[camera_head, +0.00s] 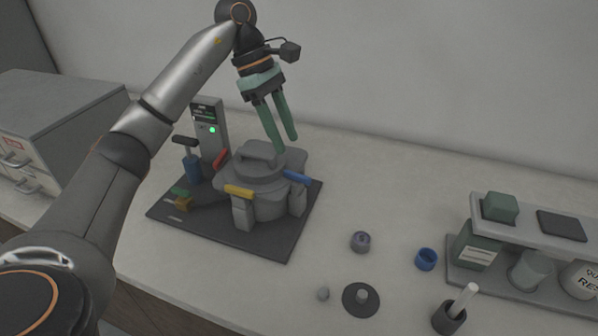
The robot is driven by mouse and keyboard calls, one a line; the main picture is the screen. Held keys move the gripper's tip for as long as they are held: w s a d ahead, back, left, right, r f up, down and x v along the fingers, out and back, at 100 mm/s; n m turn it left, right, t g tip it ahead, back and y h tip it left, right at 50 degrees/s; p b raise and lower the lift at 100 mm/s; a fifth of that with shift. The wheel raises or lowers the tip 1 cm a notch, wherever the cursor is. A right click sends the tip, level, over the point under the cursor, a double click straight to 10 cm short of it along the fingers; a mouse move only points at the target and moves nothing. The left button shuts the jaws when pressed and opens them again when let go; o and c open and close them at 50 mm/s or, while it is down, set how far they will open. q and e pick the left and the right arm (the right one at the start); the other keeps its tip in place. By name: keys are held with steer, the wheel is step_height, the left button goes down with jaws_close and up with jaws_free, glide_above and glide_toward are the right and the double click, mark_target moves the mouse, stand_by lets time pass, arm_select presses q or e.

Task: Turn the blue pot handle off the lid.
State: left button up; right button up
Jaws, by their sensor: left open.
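The mounting press has a grey pot with a round lid (255,170) and a raised bar on top. The blue pot handle (298,177) sticks out at the right side of the lid. A yellow handle (238,191) is at the front and a red handle (220,158) at the back left. My left gripper (286,144) is open and empty, its two green fingers pointing down at the back right of the lid, behind the blue handle. Whether the fingertips touch anything cannot be told. My right gripper is not in view.
The press stands on a dark base plate (270,246) with a control post (209,130) showing a green light. Small parts, including a blue ring (426,259) and a dark disc (361,300), lie to the right. A rack (535,228) stands far right. A grey cabinet (60,115) is left.

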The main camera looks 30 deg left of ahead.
mark_target(301, 176)
arm_select(q)
steer(key=x, duration=0.8)
steer(key=shift+b, duration=0.35)
steer(key=shift+r, duration=0.1)
steer(key=shift+c, duration=0.2)
jaws_close()
